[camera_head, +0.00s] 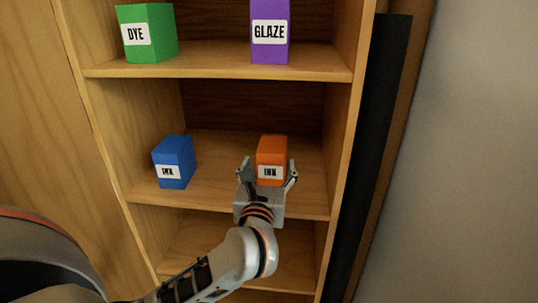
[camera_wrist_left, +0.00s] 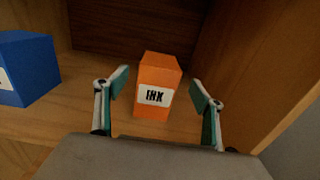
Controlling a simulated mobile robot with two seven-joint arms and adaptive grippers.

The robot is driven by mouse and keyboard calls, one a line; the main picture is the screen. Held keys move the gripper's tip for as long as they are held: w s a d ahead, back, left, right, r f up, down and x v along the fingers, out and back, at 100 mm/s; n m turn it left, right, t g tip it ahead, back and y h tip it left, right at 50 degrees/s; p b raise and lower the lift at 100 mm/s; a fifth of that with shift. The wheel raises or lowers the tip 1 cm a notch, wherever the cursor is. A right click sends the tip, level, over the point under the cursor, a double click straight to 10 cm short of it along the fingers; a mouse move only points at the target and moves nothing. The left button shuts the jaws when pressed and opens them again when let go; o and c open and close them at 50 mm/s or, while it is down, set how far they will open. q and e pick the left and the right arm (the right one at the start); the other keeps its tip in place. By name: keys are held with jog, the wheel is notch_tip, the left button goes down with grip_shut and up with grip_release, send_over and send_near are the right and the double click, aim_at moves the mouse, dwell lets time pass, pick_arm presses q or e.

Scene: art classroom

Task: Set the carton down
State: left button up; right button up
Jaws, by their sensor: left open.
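In the left wrist view the fingers (camera_wrist_left: 160,95) are spread to either side of the carton, with a visible gap on each side. The carton seems to rest on the shelf board, though its lower edge is partly hidden by my gripper in the head view. My right gripper is not in view.
A blue carton (camera_head: 174,160) stands on the same shelf to the left. A green DYE carton (camera_head: 160,32) and a purple GLAZE carton (camera_head: 270,50) stand on the shelf above. The cabinet's right side wall (camera_head: 342,130) is close to the orange carton.

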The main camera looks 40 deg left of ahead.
pick_arm(q)
jog(key=shift+v, duration=1.2)
